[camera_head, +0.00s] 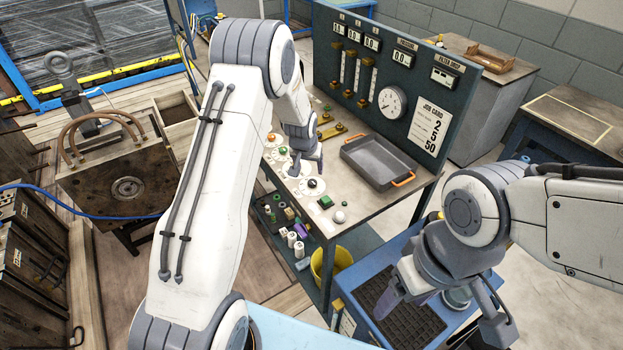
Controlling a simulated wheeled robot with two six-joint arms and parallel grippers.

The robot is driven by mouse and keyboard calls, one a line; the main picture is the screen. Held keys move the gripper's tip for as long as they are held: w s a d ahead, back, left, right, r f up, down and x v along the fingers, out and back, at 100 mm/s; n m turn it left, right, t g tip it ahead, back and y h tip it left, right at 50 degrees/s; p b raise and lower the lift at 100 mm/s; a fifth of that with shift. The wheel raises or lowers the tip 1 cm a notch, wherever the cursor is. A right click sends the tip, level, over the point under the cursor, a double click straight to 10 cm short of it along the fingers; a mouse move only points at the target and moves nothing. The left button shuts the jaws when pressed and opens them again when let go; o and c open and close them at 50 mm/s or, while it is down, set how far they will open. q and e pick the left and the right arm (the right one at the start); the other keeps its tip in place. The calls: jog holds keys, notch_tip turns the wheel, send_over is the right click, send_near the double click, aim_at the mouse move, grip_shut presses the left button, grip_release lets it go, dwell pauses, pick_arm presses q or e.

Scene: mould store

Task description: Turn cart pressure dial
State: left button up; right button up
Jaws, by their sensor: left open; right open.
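The cart (436,193) has a pale top and an upright dark panel (330,75) at its back. A row of round white dials runs along the left part of the top: one with an orange knob (271,138), one with a green knob (283,151), and one with a black knob (313,183). Their labels are too small to read, so I cannot tell which is the pressure dial. My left gripper (306,166) is open and points down over the dials, close behind the black knob; contact is unclear. My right gripper (445,312) is open, away from the dials.
A grey tray (378,162) with orange handles lies on the cart top. A round gauge (392,102) and a job card (430,126) reading 2, 5, 50 are on the panel. A blue stand with a black grate (402,322) is under my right gripper. A yellow bucket (338,262) stands below.

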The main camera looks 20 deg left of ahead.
aim_at(312, 182)
pick_arm(q)
jog(key=p+x, duration=0.1)
jog(key=x, duration=0.3)
jog(key=p+x, duration=0.1)
jog(key=x, duration=0.3)
jog(key=w+a+p+x, duration=0.1)
jog(key=x, duration=0.3)
jog(key=shift+w+r, duration=0.1)
jog(key=shift+w, duration=0.05)
jog(key=shift+x, duration=0.75)
grip_shut()
